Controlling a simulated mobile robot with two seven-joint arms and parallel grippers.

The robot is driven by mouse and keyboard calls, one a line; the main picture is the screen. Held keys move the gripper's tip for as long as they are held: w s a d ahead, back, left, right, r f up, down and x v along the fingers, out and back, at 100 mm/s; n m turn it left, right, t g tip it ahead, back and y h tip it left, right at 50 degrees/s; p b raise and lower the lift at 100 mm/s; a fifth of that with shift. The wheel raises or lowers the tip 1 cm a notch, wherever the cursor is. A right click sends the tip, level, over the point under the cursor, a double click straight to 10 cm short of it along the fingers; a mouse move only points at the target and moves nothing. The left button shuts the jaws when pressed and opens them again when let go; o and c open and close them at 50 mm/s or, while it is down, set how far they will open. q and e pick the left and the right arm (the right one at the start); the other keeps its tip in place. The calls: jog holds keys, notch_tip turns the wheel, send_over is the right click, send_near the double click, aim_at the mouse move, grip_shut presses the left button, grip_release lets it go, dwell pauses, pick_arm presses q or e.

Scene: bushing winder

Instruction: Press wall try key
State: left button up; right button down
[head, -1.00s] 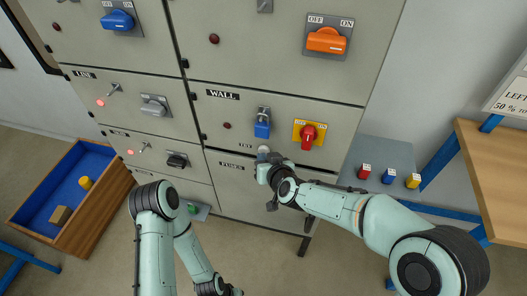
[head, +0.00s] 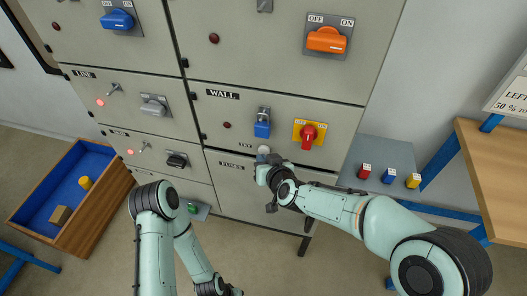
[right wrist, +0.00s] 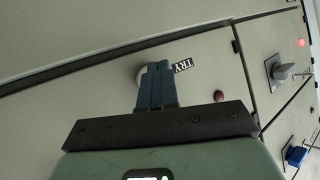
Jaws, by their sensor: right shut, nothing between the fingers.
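The WALL panel (head: 285,112) is a grey cabinet door with a blue handle (head: 262,128), a red rotary switch (head: 308,135) and a small dark red lamp (head: 227,125). The try key (head: 263,149) is a pale round button at its lower edge, right of the TRY label (head: 246,144). My right gripper (head: 262,158) is shut and empty, its tips at the key. In the right wrist view the closed fingertips (right wrist: 157,68) cover most of the key (right wrist: 140,76); I cannot tell whether they touch or press it.
The FUSES panel (head: 240,190) lies below. Red, blue and yellow blocks (head: 388,176) stand on a grey shelf at the right, near a wooden table (head: 490,170). A blue-lined wooden tray (head: 100,160) is at the left. Open floor lies in front.

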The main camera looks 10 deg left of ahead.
jog(key=shift+s, duration=0.3)
jog(key=shift+s, duration=2.5)
jog(key=shift+f, duration=0.1)
jog(key=s+d+f+m+g+h, duration=0.25)
jog(key=d+f, duration=0.45)
jog(key=f, duration=0.5)
jog(key=s+d+f+m+g+h, duration=0.15)
jog(key=s+d+f, duration=0.25)
jog(key=d+f, duration=0.6)
jog(key=s+d+f+m+g, duration=0.2)
jog(key=s+f, duration=0.5)
jog(key=s, duration=0.4)
jog(key=s+d+f+m+g, duration=0.2)
jog(key=s+d+f+g, duration=0.2)
jog(key=s+f, duration=0.3)
jog(key=s+g, duration=0.1)
jog(key=s, duration=0.3)
jog(key=shift+d+p, duration=0.2)
jog(key=shift+p, duration=0.1)
